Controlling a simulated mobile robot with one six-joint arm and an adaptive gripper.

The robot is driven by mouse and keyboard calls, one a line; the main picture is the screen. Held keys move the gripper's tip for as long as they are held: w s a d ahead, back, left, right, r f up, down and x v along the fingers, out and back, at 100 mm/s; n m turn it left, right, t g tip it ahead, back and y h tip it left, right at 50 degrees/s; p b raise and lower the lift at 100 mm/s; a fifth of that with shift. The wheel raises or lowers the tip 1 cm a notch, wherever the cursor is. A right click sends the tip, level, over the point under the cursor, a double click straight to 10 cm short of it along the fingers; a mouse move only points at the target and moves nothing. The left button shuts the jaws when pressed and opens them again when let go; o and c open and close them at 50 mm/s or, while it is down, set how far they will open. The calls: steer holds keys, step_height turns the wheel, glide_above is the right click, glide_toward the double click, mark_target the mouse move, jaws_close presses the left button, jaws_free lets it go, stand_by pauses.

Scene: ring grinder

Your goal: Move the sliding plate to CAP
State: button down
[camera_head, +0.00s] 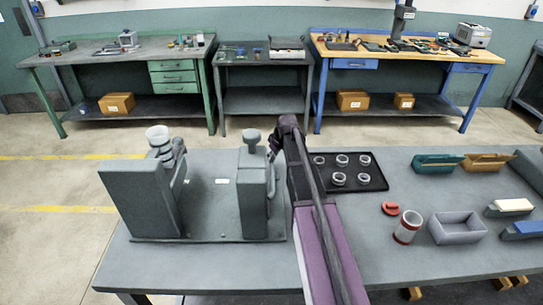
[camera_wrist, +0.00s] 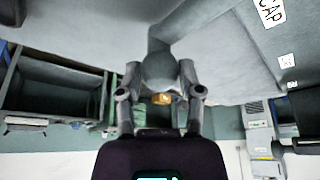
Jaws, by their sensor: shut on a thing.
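The grey ring grinder stands on the near table, with a left block (camera_head: 140,200) and a right block (camera_head: 252,205) on a flat base. My gripper (camera_head: 273,145) is at the upper right side of the right block, beside its upright top knob (camera_head: 251,138). In the wrist view my gripper (camera_wrist: 160,88) is shut on a rounded grey knob (camera_wrist: 160,68), with a finger on each side. The knob joins a grey surface by a short stem. A white CAP label (camera_wrist: 269,12) lies to the upper right. I cannot make out the sliding plate's edges.
A clear cup (camera_head: 158,134) tops the left block. Workbenches line the back.

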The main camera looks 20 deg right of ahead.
steer(key=shift+s+d, duration=0.1)
steer(key=shift+d, duration=0.25)
steer(key=shift+c, duration=1.2)
jaws_free()
steer(key=shift+a, duration=0.2)
steer(key=shift+r, duration=0.15)
